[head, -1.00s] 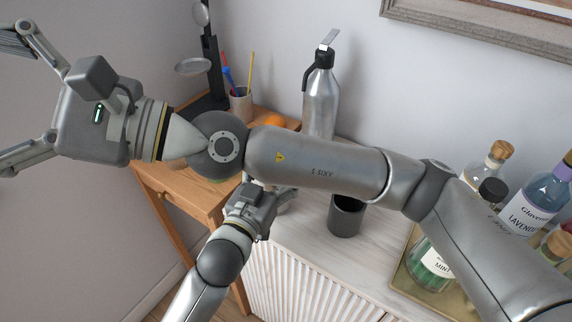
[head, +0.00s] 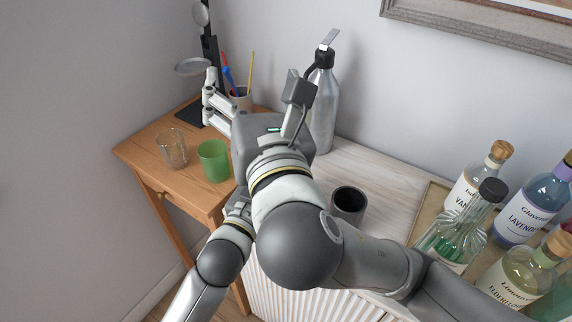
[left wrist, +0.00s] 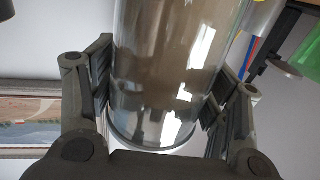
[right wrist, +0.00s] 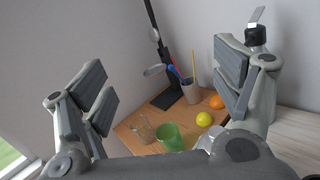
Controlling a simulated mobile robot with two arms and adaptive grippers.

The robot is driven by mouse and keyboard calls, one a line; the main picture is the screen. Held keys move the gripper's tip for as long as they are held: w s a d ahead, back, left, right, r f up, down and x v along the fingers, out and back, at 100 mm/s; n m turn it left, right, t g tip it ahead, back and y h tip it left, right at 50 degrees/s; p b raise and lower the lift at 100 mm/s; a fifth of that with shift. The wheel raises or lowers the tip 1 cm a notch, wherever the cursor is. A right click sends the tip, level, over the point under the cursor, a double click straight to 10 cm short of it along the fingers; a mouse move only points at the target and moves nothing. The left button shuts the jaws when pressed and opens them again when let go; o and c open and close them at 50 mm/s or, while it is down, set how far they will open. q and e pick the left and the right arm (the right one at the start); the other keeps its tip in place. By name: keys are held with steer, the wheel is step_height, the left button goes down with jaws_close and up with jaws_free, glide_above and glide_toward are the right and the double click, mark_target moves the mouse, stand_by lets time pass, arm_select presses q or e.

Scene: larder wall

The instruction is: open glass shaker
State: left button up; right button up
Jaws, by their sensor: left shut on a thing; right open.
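In the left wrist view my left gripper (left wrist: 160,95) is shut on a clear, smooth cylinder, the glass shaker (left wrist: 165,50), with one pad on each side. A pale rim shows at its lower end in that picture. In the head view only the back of my left gripper (head: 238,205) shows; the shaker is hidden behind my right arm. My right gripper (head: 252,85) is open and points away toward the wooden desk. In the right wrist view its fingers (right wrist: 165,65) are wide apart with nothing between them. I cannot make out the shaker's lid.
A clear glass (head: 172,148), a green cup (head: 213,160) and a pen holder (head: 241,102) stand on the desk. A metal bottle (head: 323,110) stands behind my right gripper. A dark cup (head: 348,204) and a bottle tray (head: 424,212) are on the pale cabinet.

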steer(key=s+d+f+n+g+h, duration=0.1)
steer(key=s+d+f+g, duration=0.15)
steer(key=f, duration=0.35)
steer(key=s+d+f+g+h, duration=0.1)
steer(key=d+f+g, duration=0.15)
steer(key=f, duration=0.25)
steer(key=shift+g, duration=0.3)
steer(key=x, duration=1.2)
steer(key=shift+a+f, duration=0.1)
steer(key=shift+a, duration=0.3)
steer(key=shift+c, duration=0.4)
steer(key=c, duration=1.1)
steer(key=shift+r, duration=0.25)
steer(key=shift+r, duration=0.9)
